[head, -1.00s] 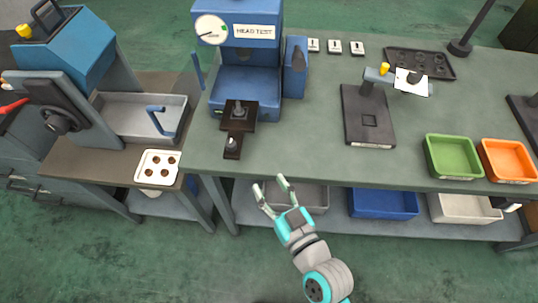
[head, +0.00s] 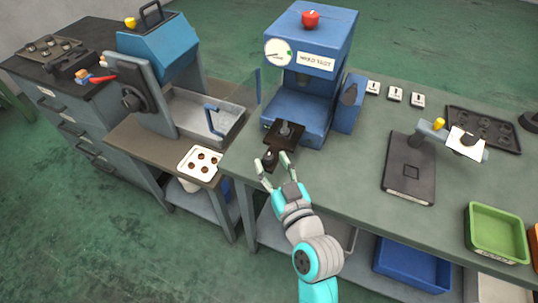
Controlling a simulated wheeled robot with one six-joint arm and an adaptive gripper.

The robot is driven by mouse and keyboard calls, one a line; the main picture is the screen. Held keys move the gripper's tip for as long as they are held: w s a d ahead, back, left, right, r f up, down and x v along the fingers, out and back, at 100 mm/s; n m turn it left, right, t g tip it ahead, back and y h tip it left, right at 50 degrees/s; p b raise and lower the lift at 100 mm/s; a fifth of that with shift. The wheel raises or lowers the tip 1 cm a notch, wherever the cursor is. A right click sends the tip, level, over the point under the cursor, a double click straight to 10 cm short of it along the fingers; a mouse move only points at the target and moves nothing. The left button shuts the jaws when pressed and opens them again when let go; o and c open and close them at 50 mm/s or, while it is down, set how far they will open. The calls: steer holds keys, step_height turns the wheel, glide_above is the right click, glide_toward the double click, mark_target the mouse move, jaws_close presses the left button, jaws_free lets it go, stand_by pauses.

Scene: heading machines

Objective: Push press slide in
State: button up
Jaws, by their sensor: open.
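The blue press (head: 311,75), labelled "HEAD TEST" with a round dial, stands at the back of the green bench. Its dark slide (head: 283,134) sticks out of the front of the press toward me and carries a small grey metal part (head: 286,129). A dark knob (head: 269,158) is at the slide's near end. My gripper (head: 272,164) is open, with its two fingers on either side of the knob or just in front of it. I cannot tell whether they touch it.
A blue machine with a grey tray (head: 205,113) stands at left, with a white holed plate (head: 200,163) in front. A dark stand (head: 409,170), switches (head: 396,94) and a green bin (head: 497,232) are to the right.

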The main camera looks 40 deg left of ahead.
mark_target(270, 160)
steer(key=shift+x, duration=1.5)
jaws_close()
